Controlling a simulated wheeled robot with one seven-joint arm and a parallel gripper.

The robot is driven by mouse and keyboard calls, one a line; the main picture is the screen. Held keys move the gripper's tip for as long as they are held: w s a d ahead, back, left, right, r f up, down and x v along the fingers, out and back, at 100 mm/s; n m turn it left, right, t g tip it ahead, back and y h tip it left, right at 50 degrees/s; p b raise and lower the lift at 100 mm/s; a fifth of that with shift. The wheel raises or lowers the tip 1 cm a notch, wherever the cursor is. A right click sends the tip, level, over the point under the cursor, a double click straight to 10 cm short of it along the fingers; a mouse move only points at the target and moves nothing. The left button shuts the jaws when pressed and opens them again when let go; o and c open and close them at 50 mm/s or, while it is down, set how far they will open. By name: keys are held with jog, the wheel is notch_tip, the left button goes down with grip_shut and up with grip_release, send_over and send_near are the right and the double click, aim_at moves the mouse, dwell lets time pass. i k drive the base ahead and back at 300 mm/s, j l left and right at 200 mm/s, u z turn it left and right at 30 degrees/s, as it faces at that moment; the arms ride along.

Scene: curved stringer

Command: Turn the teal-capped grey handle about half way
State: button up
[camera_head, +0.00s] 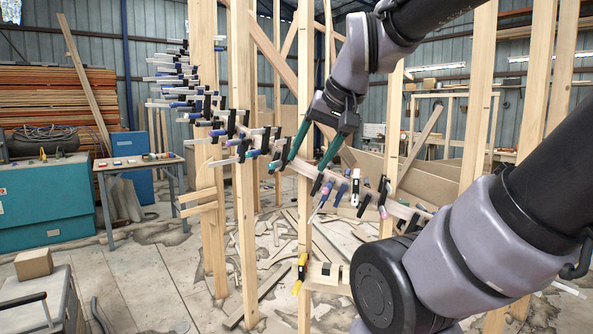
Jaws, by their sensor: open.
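A curved wooden stringer (295,166) carries a long row of clamps with grey, blue, white and dark handles. It runs from the upper left down to the lower right between upright posts. My gripper (303,164) has two long teal fingers, spread apart, and points down at the middle of this row. I see nothing held between them. A small teal patch shows by the left fingertip; I cannot tell whether it is the handle's cap or part of the finger. The teal-capped grey handle cannot be singled out with certainty among the crowded clamps.
Upright wooden posts (243,150) stand close around the stringer and my arm. Blue-handled clamps (341,193) and a white one (356,187) hang just right of the fingers. A worktable (140,163) and teal cabinet (45,200) stand at left. Loose boards litter the floor.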

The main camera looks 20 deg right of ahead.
aim_at(279, 162)
jog(key=z, duration=0.25)
jog(key=i+l+u, duration=0.2)
jog(key=i+l, duration=0.45)
jog(key=i, duration=0.1)
